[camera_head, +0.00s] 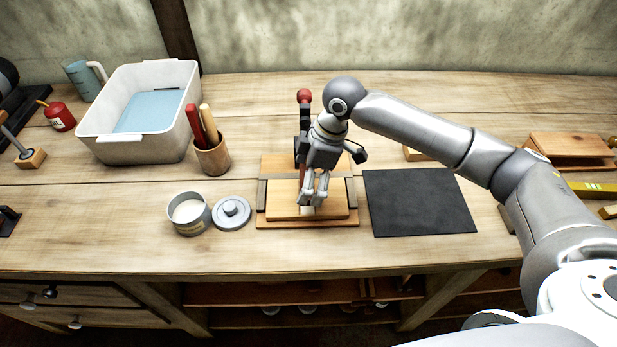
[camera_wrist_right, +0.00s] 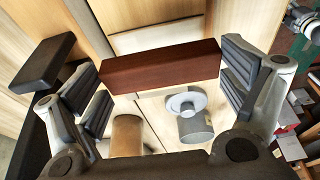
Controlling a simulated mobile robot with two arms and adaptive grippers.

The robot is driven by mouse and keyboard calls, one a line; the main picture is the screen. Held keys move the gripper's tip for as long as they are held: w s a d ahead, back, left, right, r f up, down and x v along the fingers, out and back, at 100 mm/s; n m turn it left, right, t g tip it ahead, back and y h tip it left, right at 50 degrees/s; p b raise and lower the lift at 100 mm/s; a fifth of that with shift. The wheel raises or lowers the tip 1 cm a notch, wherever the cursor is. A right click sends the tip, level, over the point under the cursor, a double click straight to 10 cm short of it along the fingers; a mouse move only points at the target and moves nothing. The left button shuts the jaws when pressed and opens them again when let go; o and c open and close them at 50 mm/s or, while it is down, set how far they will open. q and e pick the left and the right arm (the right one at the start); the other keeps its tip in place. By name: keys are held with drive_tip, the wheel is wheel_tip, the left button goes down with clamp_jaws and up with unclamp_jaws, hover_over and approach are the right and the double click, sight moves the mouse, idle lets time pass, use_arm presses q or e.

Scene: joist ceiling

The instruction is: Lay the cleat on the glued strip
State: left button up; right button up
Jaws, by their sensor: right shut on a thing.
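My right gripper (camera_head: 314,200) points down over a light wooden board (camera_head: 281,201) on a fixture in the middle of the bench. A pale strip (camera_wrist_right: 160,35) shows just beyond the cleat in that view. A small white patch (camera_head: 307,211) shows below the fingers in the head view and may be the glue. The fingers hide most of the cleat there. I cannot tell whether the cleat touches the board. My left gripper is not in view.
An open pot (camera_head: 188,214) and its grey lid (camera_head: 232,213) stand left of the board. A black mat (camera_head: 419,203) lies to the right, bare. A white tub (camera_head: 140,147) stands at the back left.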

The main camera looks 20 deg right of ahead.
idle(0.3)
drive_tip(key=shift+f, duration=0.1)
drive_tip(key=shift+f+b, duration=0.45)
drive_tip(key=shift+f, duration=0.9)
drive_tip(key=shift+f, duration=0.35)
drive_tip(key=o, duration=0.6)
drive_tip(key=shift+o, duration=0.2)
